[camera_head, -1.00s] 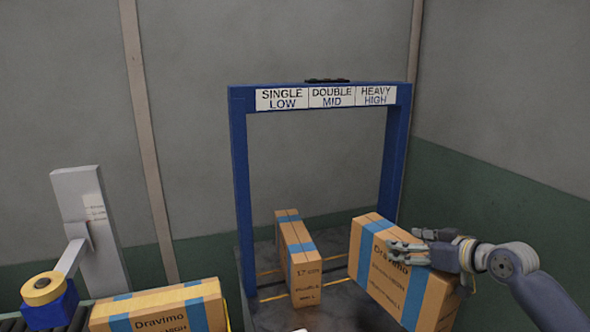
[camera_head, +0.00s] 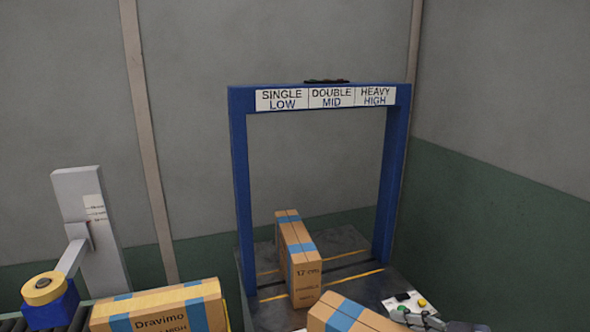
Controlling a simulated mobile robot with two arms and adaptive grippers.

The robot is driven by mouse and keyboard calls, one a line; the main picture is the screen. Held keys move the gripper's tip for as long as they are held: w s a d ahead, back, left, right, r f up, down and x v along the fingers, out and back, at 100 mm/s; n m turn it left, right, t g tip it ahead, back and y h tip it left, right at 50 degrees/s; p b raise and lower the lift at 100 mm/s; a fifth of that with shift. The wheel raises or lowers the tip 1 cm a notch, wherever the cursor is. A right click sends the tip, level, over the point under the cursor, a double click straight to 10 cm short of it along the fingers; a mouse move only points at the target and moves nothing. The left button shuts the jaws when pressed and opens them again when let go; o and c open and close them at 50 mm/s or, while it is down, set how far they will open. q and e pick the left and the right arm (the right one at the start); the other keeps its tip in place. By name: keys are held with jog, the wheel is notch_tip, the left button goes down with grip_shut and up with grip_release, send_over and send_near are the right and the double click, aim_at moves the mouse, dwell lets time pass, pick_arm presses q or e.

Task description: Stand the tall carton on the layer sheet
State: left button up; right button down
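A brown carton with blue tape (camera_head: 350,316) shows only its top at the bottom edge; the rest is cut off. My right gripper (camera_head: 428,320) is partly in view at the lower right, beside this carton; its fingers are too cropped to tell open from shut or whether they touch the carton. A narrow carton marked 17 cm (camera_head: 305,274) stands upright on the dark surface (camera_head: 345,242) under the blue frame. I cannot tell for sure which carton is the tall one, nor make out a separate layer sheet. My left gripper is not in view.
A blue frame (camera_head: 240,190) with SINGLE LOW, DOUBLE MID and HEAVY HIGH signs spans the dark surface. A Dravimo carton (camera_head: 165,308) lies at lower left near a yellow tape roll (camera_head: 43,288). A button box (camera_head: 408,304) is at lower right. Right of the narrow carton is clear.

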jog(key=s+d+f, duration=0.1)
jog(key=s, duration=0.6)
jog(key=shift+s+f+n, duration=0.2)
jog(key=shift+s+n, duration=0.05)
jog(key=shift+n, duration=0.05)
